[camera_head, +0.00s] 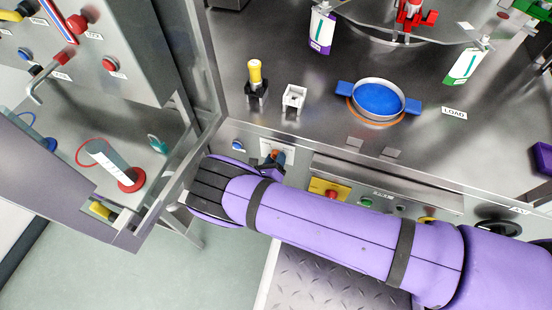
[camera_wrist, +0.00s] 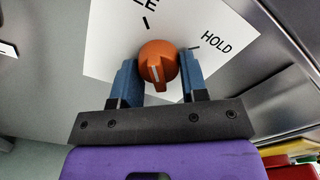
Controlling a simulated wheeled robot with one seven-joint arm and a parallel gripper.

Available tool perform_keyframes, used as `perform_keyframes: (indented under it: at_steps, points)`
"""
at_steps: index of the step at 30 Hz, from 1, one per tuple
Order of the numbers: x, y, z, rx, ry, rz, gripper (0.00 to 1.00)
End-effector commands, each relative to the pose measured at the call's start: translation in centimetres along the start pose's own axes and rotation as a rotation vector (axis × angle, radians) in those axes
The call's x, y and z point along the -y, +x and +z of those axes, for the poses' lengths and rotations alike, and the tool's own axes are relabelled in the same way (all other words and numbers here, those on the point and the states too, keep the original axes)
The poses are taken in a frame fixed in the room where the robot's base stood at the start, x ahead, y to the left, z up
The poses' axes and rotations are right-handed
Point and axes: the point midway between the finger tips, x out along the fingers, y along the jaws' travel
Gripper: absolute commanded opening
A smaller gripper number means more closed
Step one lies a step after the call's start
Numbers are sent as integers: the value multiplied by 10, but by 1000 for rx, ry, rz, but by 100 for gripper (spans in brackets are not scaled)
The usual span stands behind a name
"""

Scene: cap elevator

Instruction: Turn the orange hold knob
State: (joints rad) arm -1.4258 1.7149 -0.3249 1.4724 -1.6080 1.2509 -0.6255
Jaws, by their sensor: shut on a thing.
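The orange knob (camera_wrist: 158,62) sits on a white label plate (camera_wrist: 110,45) on the metal front panel. The plate carries the word HOLD at right and a partly cut-off word ending in LE at top, each with a black tick mark. The knob's ridge, with a pale line, points toward the bottom of the wrist view. My gripper (camera_wrist: 160,80) has its blue fingers on both sides of the knob, shut on it. In the head view, the knob (camera_head: 275,153) shows just above my gripper (camera_head: 277,160), partly hidden by it.
A yellow plate with a red button (camera_head: 330,192) and a green button (camera_head: 367,202) lie right of the knob. A blue button (camera_head: 238,146) is at left. Above, the metal table (camera_head: 320,130) holds a blue dish (camera_head: 378,98) and a yellow-topped lever (camera_head: 256,75).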

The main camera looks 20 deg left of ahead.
Motion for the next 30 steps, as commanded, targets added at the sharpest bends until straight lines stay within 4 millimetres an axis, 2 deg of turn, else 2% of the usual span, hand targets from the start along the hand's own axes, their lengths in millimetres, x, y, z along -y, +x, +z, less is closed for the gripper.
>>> perform_keyframes:
  at_steps: [30]
  points:
    - [-6, 0, 3, 0, 924, 0, 17]
